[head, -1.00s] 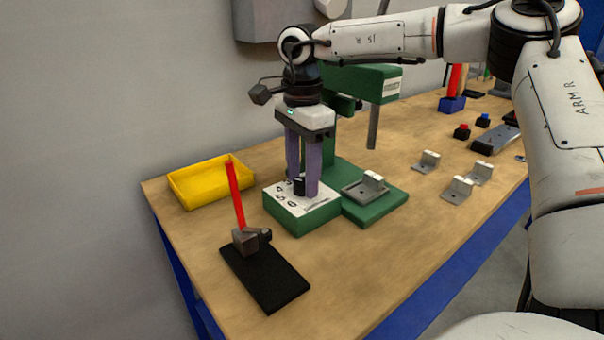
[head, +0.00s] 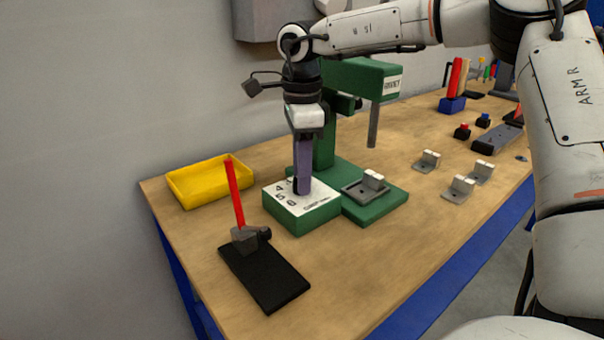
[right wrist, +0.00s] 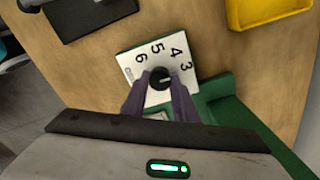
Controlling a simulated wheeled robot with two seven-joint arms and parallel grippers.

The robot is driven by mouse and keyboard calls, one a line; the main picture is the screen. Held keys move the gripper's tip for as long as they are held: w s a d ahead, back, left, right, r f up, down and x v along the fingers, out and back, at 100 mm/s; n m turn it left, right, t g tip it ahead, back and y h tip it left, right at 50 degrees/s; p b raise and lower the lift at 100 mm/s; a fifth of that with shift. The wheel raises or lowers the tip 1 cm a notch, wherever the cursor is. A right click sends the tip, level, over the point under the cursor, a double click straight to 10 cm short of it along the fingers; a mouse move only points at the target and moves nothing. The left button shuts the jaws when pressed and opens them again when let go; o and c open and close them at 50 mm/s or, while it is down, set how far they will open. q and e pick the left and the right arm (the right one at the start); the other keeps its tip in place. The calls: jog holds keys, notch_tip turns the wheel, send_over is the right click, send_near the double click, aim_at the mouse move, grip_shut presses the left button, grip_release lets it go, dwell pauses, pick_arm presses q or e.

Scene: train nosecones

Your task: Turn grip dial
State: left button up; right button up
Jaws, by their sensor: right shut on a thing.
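The grip dial is a black knob (right wrist: 160,78) on the white numbered top of a green box (head: 302,214). In the right wrist view the numbers 3, 4, 5 and 6 show on the plate (right wrist: 135,67) around it. My right gripper (head: 303,188) points straight down onto the plate, and its purple fingers are shut on the knob. In the head view the fingers line up one behind the other and mostly hide the knob. My left gripper is in neither view.
A green press (head: 378,82) stands behind the box, with a grey fixture (head: 364,188) on its base. A yellow bin (head: 210,183) is at left, and several metal brackets (head: 458,189) lie at right.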

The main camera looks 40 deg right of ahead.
jog(key=o, duration=1.1)
jog(key=shift+c, duration=0.2)
jog(key=shift+r, duration=0.1)
notch_tip(320, 180, up, 10)
jog(key=p, duration=0.1)
